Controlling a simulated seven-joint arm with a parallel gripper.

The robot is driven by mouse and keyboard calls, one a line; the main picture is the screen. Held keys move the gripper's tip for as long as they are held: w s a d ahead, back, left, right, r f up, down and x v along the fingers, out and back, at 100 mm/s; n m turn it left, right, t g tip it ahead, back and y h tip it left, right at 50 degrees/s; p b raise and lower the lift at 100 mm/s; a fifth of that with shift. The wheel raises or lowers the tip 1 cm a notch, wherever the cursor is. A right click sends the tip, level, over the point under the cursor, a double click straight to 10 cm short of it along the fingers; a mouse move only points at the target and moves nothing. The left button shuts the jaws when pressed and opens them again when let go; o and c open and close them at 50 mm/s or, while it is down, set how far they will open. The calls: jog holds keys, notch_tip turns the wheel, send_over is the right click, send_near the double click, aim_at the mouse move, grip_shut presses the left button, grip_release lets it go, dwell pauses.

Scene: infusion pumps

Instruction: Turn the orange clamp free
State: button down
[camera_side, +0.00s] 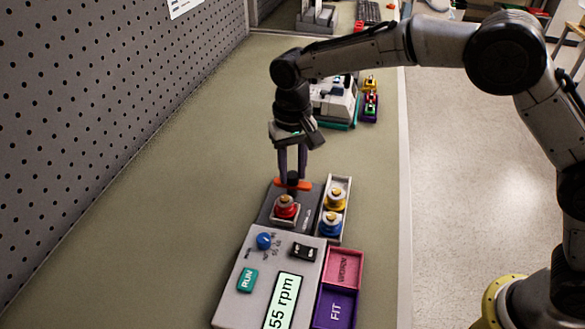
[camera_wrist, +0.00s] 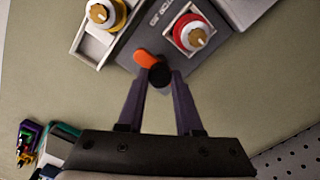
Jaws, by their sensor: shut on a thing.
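The orange clamp (camera_side: 294,184) is a short orange bar with a black knob (camera_side: 293,178) on the dark top of the pump. In the wrist view the orange clamp (camera_wrist: 144,58) points up and left from the black knob (camera_wrist: 159,75). My gripper (camera_side: 292,176) comes down from above, and its two purple fingers are closed on the black knob. The wrist view also shows the fingertips of my gripper (camera_wrist: 160,78) on either side of the knob. A red-and-white part with a tan top (camera_side: 286,206) sits in a square holder beside the clamp.
A tray (camera_side: 346,186) right of the clamp holds a yellow part (camera_side: 336,197) and a blue part (camera_side: 331,222). The pump panel (camera_side: 232,297) reads 55 rpm. Pink (camera_side: 343,267) and purple (camera_side: 335,308) bins stand beside it. The bench on the left is clear up to the pegboard (camera_side: 90,110).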

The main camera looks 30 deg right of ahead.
aim_at(293, 175)
jog(key=shift+r, duration=0.1)
dwell(0.3)
jog(key=c, duration=0.6)
grip_release()
notch_tip(293, 175, up, 14)
jog(key=shift+f, duration=0.1)
dwell(0.3)
